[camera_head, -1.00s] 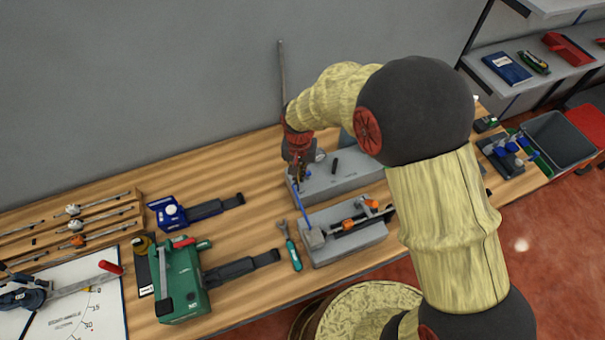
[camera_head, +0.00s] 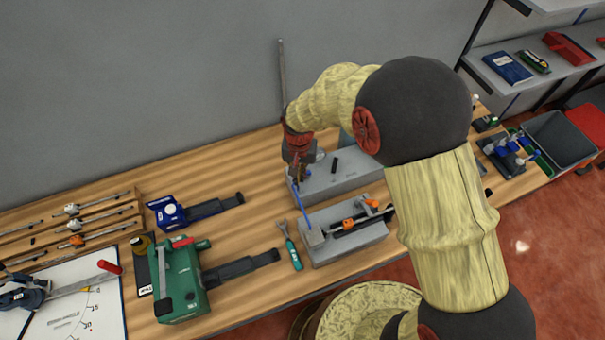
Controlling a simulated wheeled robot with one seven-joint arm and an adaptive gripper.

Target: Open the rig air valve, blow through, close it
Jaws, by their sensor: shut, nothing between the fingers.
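The rig shows as a long grey block (camera_head: 345,181) towards the back of the bench, with a small black upright part (camera_head: 334,165) on its top. A second grey block (camera_head: 330,256) with orange and black fittings lies in front of it. A blue tube (camera_head: 303,211) runs between the two blocks. My gripper (camera_head: 294,185) points down at the left end of the rear block, close to the tube's upper end. It is shut with nothing held. The air valve cannot be made out; my wrist covers part of that end.
A green-handled wrench (camera_head: 290,247) lies left of the front block. A green case (camera_head: 178,283) and a blue device (camera_head: 168,213) with dark straps stand further left. Bare wood lies between them. A grey bin (camera_head: 560,138) stands at the right.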

